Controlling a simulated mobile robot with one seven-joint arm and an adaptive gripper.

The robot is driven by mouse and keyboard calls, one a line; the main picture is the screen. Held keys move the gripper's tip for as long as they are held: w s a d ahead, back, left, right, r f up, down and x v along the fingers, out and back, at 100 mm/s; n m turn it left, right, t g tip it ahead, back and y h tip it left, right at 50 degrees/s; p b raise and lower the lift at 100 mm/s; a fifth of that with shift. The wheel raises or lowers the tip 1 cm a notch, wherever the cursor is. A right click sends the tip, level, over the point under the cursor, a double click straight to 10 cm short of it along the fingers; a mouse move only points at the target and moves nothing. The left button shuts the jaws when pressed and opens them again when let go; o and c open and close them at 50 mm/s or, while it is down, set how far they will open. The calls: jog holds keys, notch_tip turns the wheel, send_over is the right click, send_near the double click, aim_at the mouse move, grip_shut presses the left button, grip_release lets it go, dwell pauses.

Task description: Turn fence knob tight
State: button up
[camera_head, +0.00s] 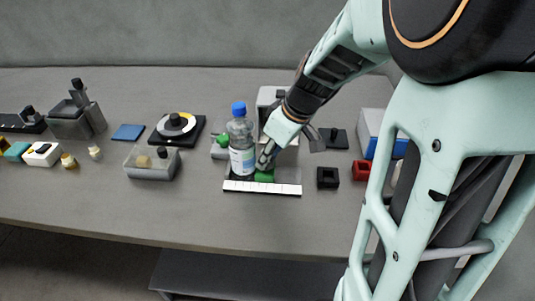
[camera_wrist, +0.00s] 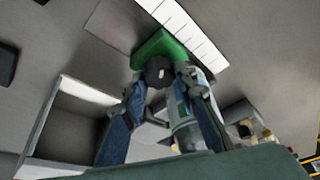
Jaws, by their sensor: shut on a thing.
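The green fence (camera_head: 264,176) sits at the front of the labeller, behind a white marked strip (camera_head: 262,188). In the wrist view the green fence (camera_wrist: 158,46) carries a dark round knob (camera_wrist: 158,70) with a small white mark. My gripper (camera_wrist: 162,82) has one finger on each side of the knob and is shut on it. In the head view my gripper (camera_head: 264,160) reaches down at the fence; the knob is hidden there by the fingers. A clear bottle with a blue cap (camera_head: 239,108) stands upright just left of my gripper.
A grey box-like housing (camera_head: 272,95) stands behind my gripper. A small black open box (camera_head: 327,178) and a red one (camera_head: 361,170) lie to the right. A clear-lidded box (camera_head: 152,163) and a black-based dial (camera_head: 177,126) lie left. The table front is clear.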

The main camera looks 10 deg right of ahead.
jog(key=o, duration=1.2)
jog(key=shift+c, duration=0.2)
jog(key=v, duration=0.7)
jog(key=shift+r, duration=0.3)
jog(key=shift+s+d, duration=0.1)
